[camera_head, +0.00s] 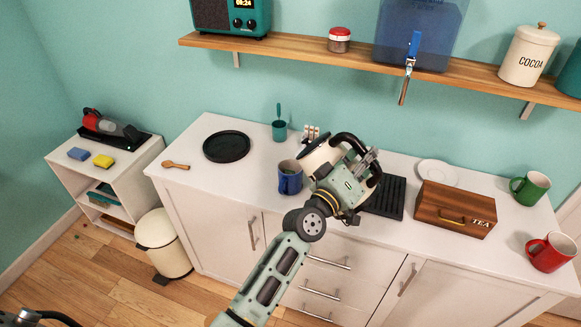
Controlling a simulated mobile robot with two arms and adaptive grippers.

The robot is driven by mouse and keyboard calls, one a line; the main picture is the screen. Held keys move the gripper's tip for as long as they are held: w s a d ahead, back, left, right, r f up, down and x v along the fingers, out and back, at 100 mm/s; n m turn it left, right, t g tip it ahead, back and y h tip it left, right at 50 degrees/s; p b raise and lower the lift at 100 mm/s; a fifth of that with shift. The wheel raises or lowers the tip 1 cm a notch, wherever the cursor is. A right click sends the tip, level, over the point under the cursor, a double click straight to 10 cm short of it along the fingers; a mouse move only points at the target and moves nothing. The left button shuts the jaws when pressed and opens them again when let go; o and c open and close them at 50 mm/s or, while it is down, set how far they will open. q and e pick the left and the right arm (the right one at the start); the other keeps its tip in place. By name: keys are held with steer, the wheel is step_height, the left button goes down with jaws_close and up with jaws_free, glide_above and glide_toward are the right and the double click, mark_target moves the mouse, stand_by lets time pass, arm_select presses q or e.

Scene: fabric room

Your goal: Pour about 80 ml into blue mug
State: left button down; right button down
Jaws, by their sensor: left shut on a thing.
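The blue mug (289,183) stands upright on the white counter, left of my left gripper. My left gripper (357,172) is shut on a cream kettle (317,153) with a black handle. The kettle is tilted, its body up and to the right of the mug. The gripper covers much of the kettle, and I cannot make out its spout clearly. No stream of liquid can be made out, and the level inside the mug cannot be told.
A black ribbed mat (387,198) and a wooden tea box (455,209) lie to the right. A green mug (530,188) and a red mug (550,252) stand further right. A dark round plate (227,147) and a wooden spoon (175,165) lie left. A shelf (290,51) runs above.

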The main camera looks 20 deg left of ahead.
mark_target(350, 138)
arm_select(q)
steer(key=shift+w+a+r+n, duration=0.2)
steer(key=shift+a+r+n, duration=0.25)
steer(key=shift+a+n, duration=0.2)
steer(key=shift+w+a+r+n, duration=0.15)
steer(key=shift+a+r+n, duration=0.3)
steer(key=shift+n, duration=0.3)
steer(key=shift+w+a+r+n+y+p, duration=0.15)
steer(key=shift+a+r+n+y+p, duration=0.05)
steer(key=shift+a+r+n+p, duration=0.35)
steer(key=shift+w+a+r+n+y+p, duration=0.2)
steer(key=shift+a+r+n+p, duration=0.25)
steer(key=shift+a+r+p, duration=0.15)
steer(key=shift+w+a+r+n+t+p, duration=0.15)
steer(key=shift+w+a+r+n+p, duration=0.15)
steer(key=shift+a, duration=0.35)
steer(key=shift+w+a+r+n+t+p, duration=0.15)
steer(key=shift+a+r+n, duration=0.25)
steer(key=shift+a, duration=0.25)
steer(key=shift+w+a+r+n+y+p, duration=0.2)
steer(key=shift+a+r+n+p, duration=0.25)
steer(key=shift+a, duration=0.3)
steer(key=shift+w+a+r+n+y+p, duration=0.1)
steer(key=shift+w+a+r+n+p, duration=0.25)
steer(key=shift+a, duration=0.35)
steer(key=shift+s, duration=0.1)
steer(key=shift+s+d, duration=0.1)
steer(key=shift+d, duration=0.25)
steer(key=shift+a+r, duration=0.15)
steer(key=shift+a, duration=0.1)
